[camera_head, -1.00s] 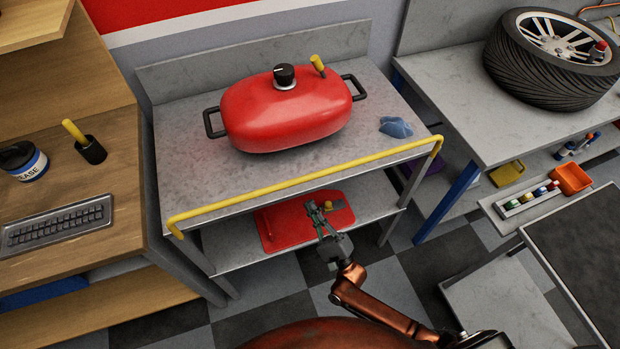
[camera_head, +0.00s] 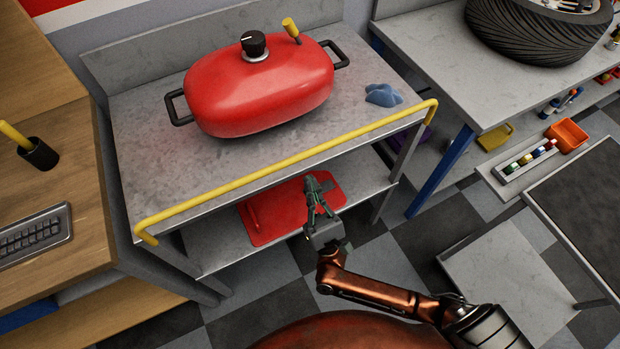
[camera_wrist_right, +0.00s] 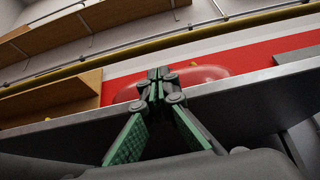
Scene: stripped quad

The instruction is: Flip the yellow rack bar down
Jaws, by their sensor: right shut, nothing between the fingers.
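The yellow rack bar (camera_head: 290,162) runs along the front edge of the grey rack's top (camera_head: 150,128), with bent ends at the left and right corners. My right gripper (camera_head: 314,178) is just below and in front of the bar's middle, apart from it in the head view, over the lower shelf. Its fingers are shut and empty. In the wrist view the green-padded fingertips (camera_wrist_right: 158,74) meet, with the rack top's edge (camera_wrist_right: 255,82) behind them. My left gripper is not in view.
A red lidded cooker (camera_head: 260,92) and a blue cloth (camera_head: 383,95) sit on the rack top. A red panel (camera_head: 262,215) lies on the lower shelf. A wooden desk (camera_head: 85,180) stands left, a grey bench (camera_head: 440,80) right. Checkered floor is open in front.

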